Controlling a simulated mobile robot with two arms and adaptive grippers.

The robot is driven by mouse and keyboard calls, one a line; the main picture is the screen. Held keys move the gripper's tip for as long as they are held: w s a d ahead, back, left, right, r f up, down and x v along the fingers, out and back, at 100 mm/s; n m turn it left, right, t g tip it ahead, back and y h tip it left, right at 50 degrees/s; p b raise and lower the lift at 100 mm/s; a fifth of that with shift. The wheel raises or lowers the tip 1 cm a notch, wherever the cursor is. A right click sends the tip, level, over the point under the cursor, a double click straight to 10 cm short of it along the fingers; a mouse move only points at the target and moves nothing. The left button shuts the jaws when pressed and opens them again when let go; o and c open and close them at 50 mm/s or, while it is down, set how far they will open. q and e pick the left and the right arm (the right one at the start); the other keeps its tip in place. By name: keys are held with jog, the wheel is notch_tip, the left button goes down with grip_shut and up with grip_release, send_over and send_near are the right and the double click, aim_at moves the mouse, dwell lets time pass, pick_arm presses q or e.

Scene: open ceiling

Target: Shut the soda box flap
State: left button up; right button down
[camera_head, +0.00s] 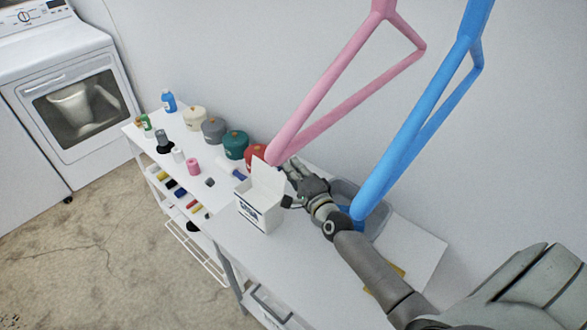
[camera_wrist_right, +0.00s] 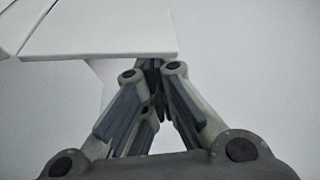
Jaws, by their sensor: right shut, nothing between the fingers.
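The soda box (camera_head: 258,214) is a small white carton with dark print, standing on the white table. Its flap (camera_head: 268,174) stands up, roughly vertical, on the box's far side, so the top is open. My right gripper (camera_head: 291,168) is just right of the raised flap, behind the box, with its fingers shut and empty. In the right wrist view, the shut fingertips (camera_wrist_right: 152,64) are close to the edge of a white panel (camera_wrist_right: 105,35), seemingly the flap; I cannot tell whether they touch. My left gripper is not in view.
Several lidded pots, including a teal one (camera_head: 235,144), line the table's wall side. A pink spool (camera_head: 193,167) and small bottles stand left of the box. A grey bin (camera_head: 372,212) lies behind my right arm. Pink (camera_head: 335,85) and blue (camera_head: 420,110) tubular frames rise nearby.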

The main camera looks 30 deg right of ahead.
jog(key=a+r+n+t+b, duration=0.1)
jog(key=a+n, duration=0.1)
jog(key=n, duration=0.1)
jog(key=s+a+n+t+y+b, duration=0.1)
jog(key=a+n, duration=0.1)
jog(key=n, duration=0.2)
jog(key=s+a+r+n+y+b, duration=0.1)
jog(key=a+n+b, duration=0.1)
jog(key=n, duration=0.1)
jog(key=shift+a+r+n+t, duration=0.1)
jog(key=shift+r+n+t, duration=0.25)
jog(key=shift+n+t, duration=0.05)
jog(key=s+a+f+n+y+b, duration=0.2)
jog(key=a+n+y, duration=0.4)
jog(key=n, duration=0.8)
jog(key=shift+f+g+y+b, duration=0.3)
jog(key=shift+f+g+b, duration=0.15)
jog(key=shift+b, duration=0.65)
jog(key=shift+a, duration=0.15)
